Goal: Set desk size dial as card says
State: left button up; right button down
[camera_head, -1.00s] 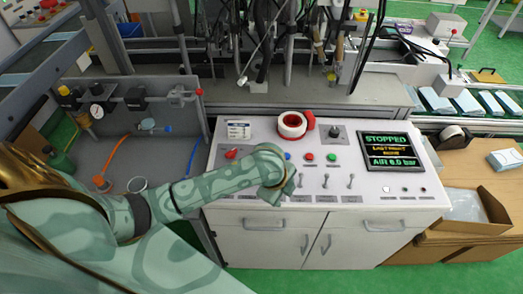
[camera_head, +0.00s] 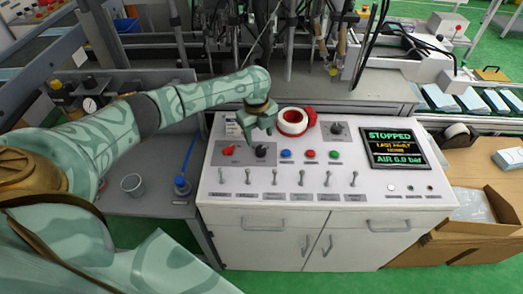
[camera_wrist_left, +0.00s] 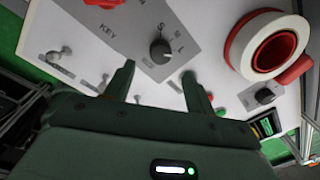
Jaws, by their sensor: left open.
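The size dial is a black knob (camera_head: 263,150) on the grey panel of the white desk. It also shows in the left wrist view (camera_wrist_left: 161,49), with letters including S and L beside it; its exact pointer setting is hard to read. My left gripper (camera_head: 262,131) is over the dial, pointing down, and appears apart from it. In the left wrist view its two fingers (camera_wrist_left: 158,70) are spread and nothing is between them. The card (camera_head: 233,127) at the desk's back left is partly hidden by my gripper, and its text is too small to read.
A red key switch (camera_head: 229,150) sits left of the dial. Blue, red and green buttons and several toggle switches line the desk (camera_head: 400,197). A second black knob (camera_head: 337,129) and a screen reading STOPPED (camera_head: 394,149) are further right.

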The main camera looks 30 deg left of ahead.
aim_at(261, 149)
pick_arm(q)
jog(key=f+b, duration=0.1)
jog(key=f, duration=0.2)
jog(key=f+b, duration=0.1)
jog(key=f, duration=0.2)
jog(key=shift+w+d+f, duration=0.15)
jog(key=shift+w+f, duration=0.05)
jog(key=shift+f, duration=0.05)
jog(key=c, duration=1)
